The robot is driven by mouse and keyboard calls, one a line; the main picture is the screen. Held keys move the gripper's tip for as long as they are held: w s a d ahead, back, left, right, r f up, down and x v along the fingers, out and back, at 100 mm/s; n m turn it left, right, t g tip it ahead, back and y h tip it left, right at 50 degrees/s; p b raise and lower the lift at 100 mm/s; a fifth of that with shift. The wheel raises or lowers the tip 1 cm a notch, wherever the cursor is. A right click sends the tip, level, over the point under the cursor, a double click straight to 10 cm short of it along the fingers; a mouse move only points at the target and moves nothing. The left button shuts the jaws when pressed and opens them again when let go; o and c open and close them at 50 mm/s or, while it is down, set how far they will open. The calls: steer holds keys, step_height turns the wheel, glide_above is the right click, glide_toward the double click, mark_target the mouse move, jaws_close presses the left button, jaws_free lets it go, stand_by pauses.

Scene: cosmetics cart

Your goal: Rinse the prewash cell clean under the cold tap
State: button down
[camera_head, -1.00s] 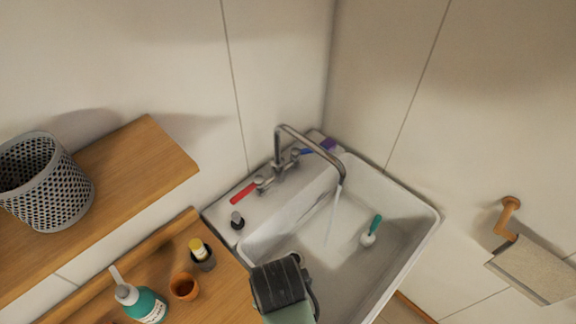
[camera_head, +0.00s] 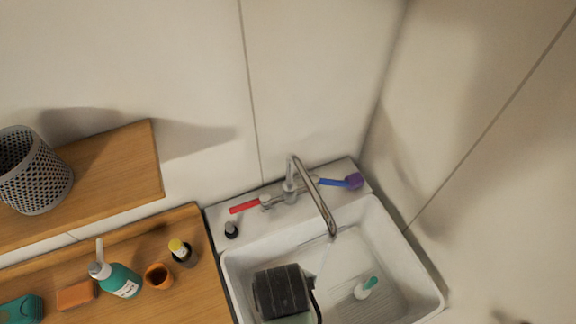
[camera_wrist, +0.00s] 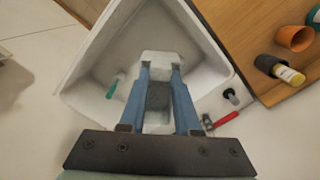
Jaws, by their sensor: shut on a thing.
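The white sink (camera_head: 400,262) has a bent metal tap (camera_head: 318,195) with a red lever (camera_head: 244,207) at left and a blue lever (camera_head: 330,182) at right. A faint stream of water (camera_head: 324,262) falls from the spout into the basin. My gripper (camera_wrist: 160,72) points down into the basin, its blue fingers shut on a pale boxy thing (camera_wrist: 161,58). I cannot tell for sure that this is the prewash cell. In the head view, my dark gripper body (camera_head: 283,290) hides the fingers and what they hold, left of the stream.
A teal-handled brush-like thing (camera_head: 366,286) lies in the basin. A purple thing (camera_head: 355,181) sits by the blue lever, and a dark stopper (camera_head: 231,230) on the rim. The wooden counter (camera_head: 205,290) holds a teal bottle (camera_head: 122,281), an orange cup (camera_head: 158,276) and a yellow-capped bottle (camera_head: 183,252).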

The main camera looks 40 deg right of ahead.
mark_target(307, 283)
steer(key=shift+w+d+f, duration=0.5)
steer(key=shift+d+f, duration=0.3)
steer(key=shift+d, duration=0.65)
steer(key=shift+w+d+f, duration=0.5)
steer(key=shift+d+f, duration=0.35)
steer(key=shift+d, duration=0.65)
steer(key=shift+w+d+f, duration=0.5)
steer(key=shift+d+f, duration=0.3)
steer(key=shift+d, duration=0.65)
steer(key=d, duration=0.1)
steer(key=w+d, duration=0.1)
steer(key=d, duration=0.3)
steer(key=shift+w+d+b, duration=0.1)
steer(key=shift+w+b, duration=0.25)
steer(key=shift+b, duration=0.05)
